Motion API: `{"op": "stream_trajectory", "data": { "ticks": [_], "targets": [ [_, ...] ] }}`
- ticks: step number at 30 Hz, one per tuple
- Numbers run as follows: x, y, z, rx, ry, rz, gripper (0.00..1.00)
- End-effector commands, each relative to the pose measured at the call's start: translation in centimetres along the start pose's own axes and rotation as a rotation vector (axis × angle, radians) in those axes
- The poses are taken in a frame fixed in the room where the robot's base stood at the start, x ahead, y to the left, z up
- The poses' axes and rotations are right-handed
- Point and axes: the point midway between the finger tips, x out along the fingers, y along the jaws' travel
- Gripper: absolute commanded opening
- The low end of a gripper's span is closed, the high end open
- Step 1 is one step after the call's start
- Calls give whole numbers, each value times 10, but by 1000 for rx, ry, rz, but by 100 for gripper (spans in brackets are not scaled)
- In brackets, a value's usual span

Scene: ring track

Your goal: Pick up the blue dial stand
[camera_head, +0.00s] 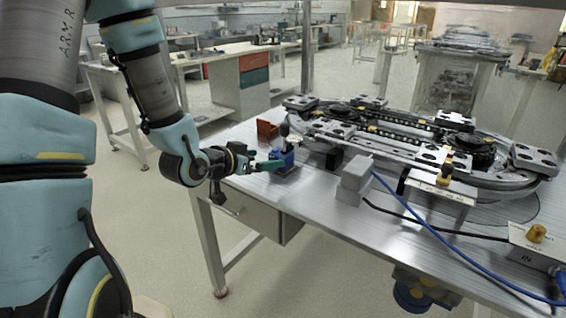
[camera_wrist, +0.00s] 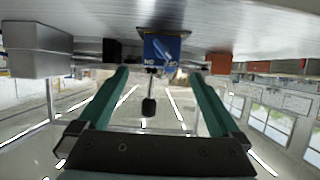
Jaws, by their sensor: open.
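The blue dial stand (camera_head: 283,159) stands near the table's left edge in the head view, with a dark dial or knob on a thin stem above its blue block. My gripper (camera_head: 268,165) is level with it, at its left, teal fingers pointing at it. In the upside-down wrist view, the blue block (camera_wrist: 161,49) sits centred at the top, just past the fingertips. My gripper (camera_wrist: 160,70) is open there, one finger to each side. The stem with its dark end lies in the gap between the fingers. I cannot tell whether any finger touches the stand.
A red-brown block (camera_head: 267,129) stands behind the stand. A grey box (camera_head: 354,180) and a small black block (camera_head: 334,159) stand to its right. The ring track (camera_head: 400,150) fills the table's back and right. A blue cable (camera_head: 430,228) crosses the front right.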

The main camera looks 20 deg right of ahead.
Motion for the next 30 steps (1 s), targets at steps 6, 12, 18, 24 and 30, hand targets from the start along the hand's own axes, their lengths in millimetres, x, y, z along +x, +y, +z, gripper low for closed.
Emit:
{"op": "stream_trajectory", "data": {
  "ticks": [6, 12, 18, 24, 30],
  "targets": [
    [34, 0, 0, -2, -1, 0, 100],
    [47, 0, -1, -1, -1, -2, 100],
    [75, 1, -3, -3, -3, -1, 100],
    [94, 0, -2, -1, -2, -2, 100],
    [95, 0, -1, -1, -2, -3, 100]
  ]
}}
